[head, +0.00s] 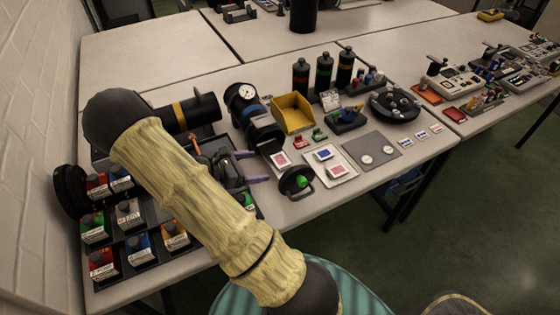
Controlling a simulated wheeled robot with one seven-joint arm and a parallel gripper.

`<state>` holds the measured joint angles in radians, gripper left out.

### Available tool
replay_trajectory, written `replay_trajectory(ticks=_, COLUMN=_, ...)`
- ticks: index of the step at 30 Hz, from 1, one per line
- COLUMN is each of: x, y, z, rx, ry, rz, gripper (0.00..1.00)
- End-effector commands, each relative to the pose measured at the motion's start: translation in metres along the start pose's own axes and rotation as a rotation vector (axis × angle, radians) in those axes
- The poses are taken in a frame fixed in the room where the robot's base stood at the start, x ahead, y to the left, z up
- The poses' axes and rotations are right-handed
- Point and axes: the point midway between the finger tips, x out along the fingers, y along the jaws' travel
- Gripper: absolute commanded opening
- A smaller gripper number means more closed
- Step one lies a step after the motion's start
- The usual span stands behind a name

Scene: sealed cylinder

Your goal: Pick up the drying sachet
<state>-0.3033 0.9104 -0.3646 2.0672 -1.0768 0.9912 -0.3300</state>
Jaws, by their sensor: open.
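I cannot tell for certain which item is the drying sachet. Small flat packets lie on the table: a white one with a red label (281,159) just right of my gripper, and a blue-labelled one (323,154) and a red-labelled one (337,171) on a white tray (350,176). Several smaller labelled pieces (421,135) lie farther right. My gripper (262,166) is open and empty, its purple fingers pointing right towards the nearest packet. I cannot judge its height above the table. My arm hides part of the table to the left.
A black lidded piece with a green knob (299,181) sits close below my gripper. A black cylinder with a gauge (250,103) and a yellow bin (293,113) stand behind. A grey plate (372,149) with two white discs lies right. Boxes in racks (130,214) fill the left.

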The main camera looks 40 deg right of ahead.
Motion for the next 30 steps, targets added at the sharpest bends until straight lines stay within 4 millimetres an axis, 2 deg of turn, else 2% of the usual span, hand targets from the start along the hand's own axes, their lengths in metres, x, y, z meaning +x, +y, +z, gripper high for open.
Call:
replay_trajectory(ticks=5, x=0.009, y=0.001, z=0.003, rx=0.000, ry=-0.001, rz=-0.002, gripper=0.80)
replay_trajectory(ticks=12, x=0.043, y=0.002, z=0.006, rx=-0.001, ry=-0.001, rz=-0.002, gripper=0.80)
replay_trajectory(ticks=15, x=0.051, y=0.002, z=0.005, rx=0.000, ry=0.000, rz=-0.001, gripper=0.80)
replay_trajectory(ticks=30, x=0.052, y=0.003, z=0.005, rx=0.000, ry=0.000, rz=0.000, gripper=0.80)
